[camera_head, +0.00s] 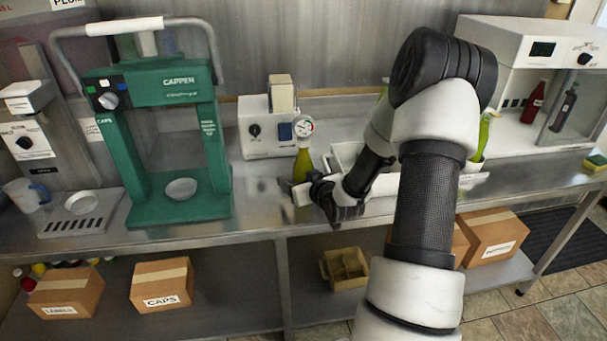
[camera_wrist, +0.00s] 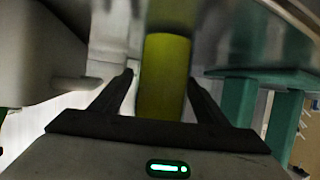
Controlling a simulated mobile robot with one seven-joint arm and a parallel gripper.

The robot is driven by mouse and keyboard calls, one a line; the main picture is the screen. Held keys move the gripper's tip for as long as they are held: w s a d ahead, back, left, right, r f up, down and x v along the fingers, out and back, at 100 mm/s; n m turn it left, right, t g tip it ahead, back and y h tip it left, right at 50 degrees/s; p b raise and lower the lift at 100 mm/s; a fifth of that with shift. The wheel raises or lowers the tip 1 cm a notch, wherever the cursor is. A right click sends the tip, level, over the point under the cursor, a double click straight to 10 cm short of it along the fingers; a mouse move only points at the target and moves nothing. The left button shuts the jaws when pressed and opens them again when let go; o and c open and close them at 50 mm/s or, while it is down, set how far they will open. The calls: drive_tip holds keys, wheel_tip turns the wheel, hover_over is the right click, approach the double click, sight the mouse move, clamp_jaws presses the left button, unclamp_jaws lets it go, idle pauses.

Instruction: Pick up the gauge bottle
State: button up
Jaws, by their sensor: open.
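The gauge bottle (camera_head: 302,165) is a yellow-green bottle with a round dial gauge (camera_head: 303,126) on top. It stands upright on the steel counter, in front of a small white machine. My gripper (camera_head: 304,190) is at the bottle's lower part, reaching in from the right. In the wrist view the yellow-green bottle body (camera_wrist: 164,80) stands between the two dark fingers of my gripper (camera_wrist: 160,90). The fingers are open, with a gap on each side of the bottle. The bottle's base is partly hidden by my gripper in the head view.
The white machine (camera_head: 262,135) with knob and blue switch stands close behind the bottle. A green capper (camera_head: 215,160) stands to the left. A white tray (camera_head: 345,155) lies behind my arm. A white cabinet (camera_head: 500,60) holding bottles is at right. Counter (camera_head: 262,195) left of the bottle is clear.

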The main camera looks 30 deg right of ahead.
sight(298, 141)
drive_tip(key=c, duration=1.7)
drive_tip(key=shift+r, duration=0.1)
drive_tip(key=shift+w+r, duration=0.1)
drive_tip(key=shift+r+p, duration=1.65)
drive_tip(key=shift+r, duration=4.45)
